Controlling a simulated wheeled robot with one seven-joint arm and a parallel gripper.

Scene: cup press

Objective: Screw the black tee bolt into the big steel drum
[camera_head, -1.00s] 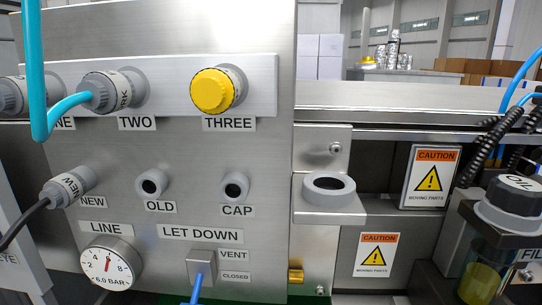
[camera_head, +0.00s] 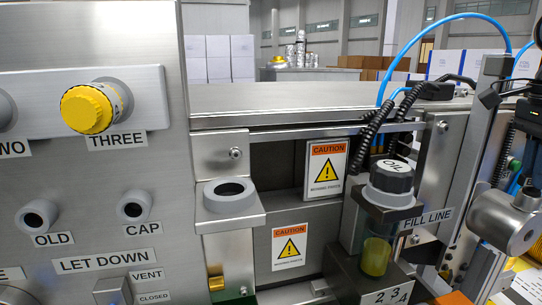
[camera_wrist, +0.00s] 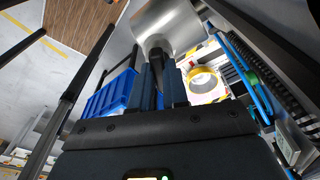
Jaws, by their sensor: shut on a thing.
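In the wrist view, my gripper (camera_wrist: 161,75) is shut on a dark, narrow piece, which looks like the black tee bolt (camera_wrist: 158,66). The fingers hide most of it. The big steel drum (camera_wrist: 168,24) is just beyond the fingertips, its smooth curved side facing me. I cannot tell whether the bolt is in the drum or only against it.
In the wrist view, a blue bin (camera_wrist: 112,92) is on the left and a yellow-rimmed ring (camera_wrist: 203,82) on the right. In the head view, the oil bottle (camera_head: 389,178), a grey ring holder (camera_head: 230,195) and the panel's yellow knob (camera_head: 88,108) are left of the drum.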

